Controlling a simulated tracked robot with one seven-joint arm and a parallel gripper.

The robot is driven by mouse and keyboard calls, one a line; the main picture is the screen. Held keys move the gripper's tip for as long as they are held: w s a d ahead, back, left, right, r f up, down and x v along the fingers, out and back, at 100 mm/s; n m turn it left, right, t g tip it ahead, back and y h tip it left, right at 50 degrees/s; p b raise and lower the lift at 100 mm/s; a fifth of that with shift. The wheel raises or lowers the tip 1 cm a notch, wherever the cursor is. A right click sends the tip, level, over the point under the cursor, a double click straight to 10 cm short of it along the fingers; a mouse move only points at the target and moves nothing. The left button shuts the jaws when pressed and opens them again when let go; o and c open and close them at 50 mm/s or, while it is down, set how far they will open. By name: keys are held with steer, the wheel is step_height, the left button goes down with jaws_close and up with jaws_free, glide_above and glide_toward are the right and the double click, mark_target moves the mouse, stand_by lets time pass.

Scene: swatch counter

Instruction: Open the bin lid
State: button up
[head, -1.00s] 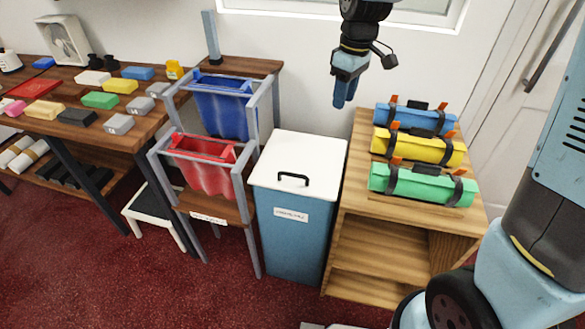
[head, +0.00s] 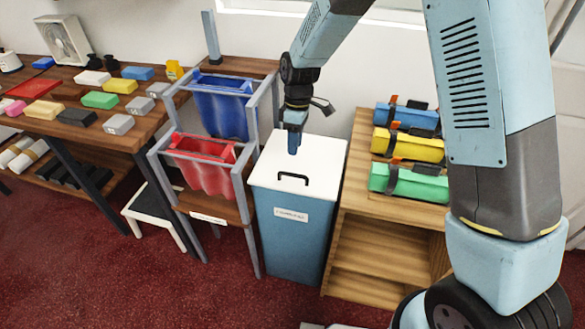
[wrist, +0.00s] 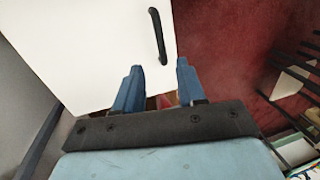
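The bin (head: 290,237) is a tall blue box with a label on its front. Its white lid (head: 319,164) lies flat and closed on top. A black bar handle (head: 293,178) sits near the lid's front edge. My gripper (head: 293,143) points down over the back left part of the lid, behind the handle. In the wrist view my gripper (wrist: 158,78) has its two blue fingers apart with nothing between them. The handle (wrist: 158,36) shows beyond the fingertips there, apart from them, over the white lid (wrist: 100,45).
A grey rack with red (head: 203,165) and blue (head: 226,108) cloth bags stands close on the left of the bin. A wooden shelf (head: 385,207) with blue, yellow and green rolls stands close on the right. Red carpet lies open in front.

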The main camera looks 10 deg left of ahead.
steer(key=f, duration=0.3)
steer(key=s+f, duration=0.1)
steer(key=f, duration=0.5)
steer(key=shift+s, duration=0.35)
steer(key=shift+c, duration=0.2)
jaws_close()
